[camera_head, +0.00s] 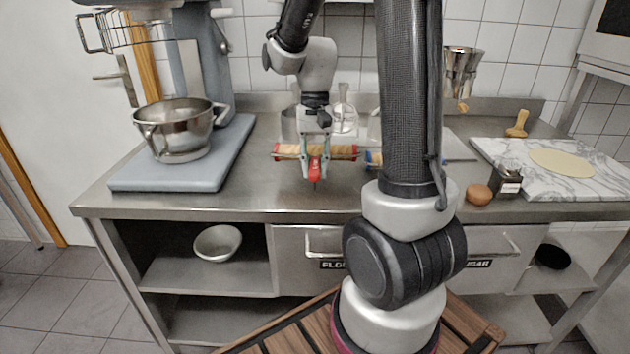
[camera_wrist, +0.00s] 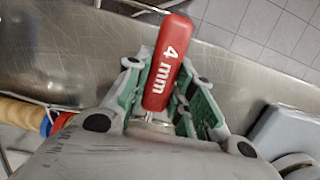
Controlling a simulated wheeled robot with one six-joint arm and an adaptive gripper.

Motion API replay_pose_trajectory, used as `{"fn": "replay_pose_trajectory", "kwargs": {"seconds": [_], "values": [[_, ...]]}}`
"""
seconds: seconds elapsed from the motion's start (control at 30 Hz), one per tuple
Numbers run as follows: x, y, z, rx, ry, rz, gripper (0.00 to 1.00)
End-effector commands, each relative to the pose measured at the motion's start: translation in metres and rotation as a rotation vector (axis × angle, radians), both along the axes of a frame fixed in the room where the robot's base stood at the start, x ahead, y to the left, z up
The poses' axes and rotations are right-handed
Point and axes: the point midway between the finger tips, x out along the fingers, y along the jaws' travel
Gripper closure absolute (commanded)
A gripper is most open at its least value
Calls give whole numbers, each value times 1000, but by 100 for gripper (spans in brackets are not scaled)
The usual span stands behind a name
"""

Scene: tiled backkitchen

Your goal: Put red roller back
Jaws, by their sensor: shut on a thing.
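The red roller (camera_head: 342,152) is a wooden cylinder with red ends and a red handle. It lies crosswise at my gripper (camera_head: 315,175), over the back half of the steel counter. In the wrist view, its red handle (camera_wrist: 168,62), marked "4 mm", sits between the two green-lined fingers of my gripper (camera_wrist: 165,95). My gripper is shut on this handle. Most of the cylinder is hidden behind the palm there. I cannot tell whether the roller touches the counter. A blue-ended roller (camera_head: 373,158) is just right of it, partly behind my arm; its wooden end (camera_wrist: 18,114) shows in the wrist view.
A mixer with a steel bowl (camera_head: 178,135) stands on a blue-grey base at the left. The counter front left of my gripper is clear.

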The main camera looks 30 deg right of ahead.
Motion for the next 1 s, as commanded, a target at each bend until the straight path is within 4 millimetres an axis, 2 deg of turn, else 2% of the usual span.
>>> {"fn": "replay_pose_trajectory", "kwargs": {"seconds": [0.37,0.8,0.83,0.93,1.0], "values": [[1,0,-45,-1,-1,-1,100],[1,0,-51,-1,-1,0,100],[0,0,-51,-1,-1,0,73],[0,0,-51,-1,-1,0,55],[0,0,-51,-1,-1,0,55]]}}
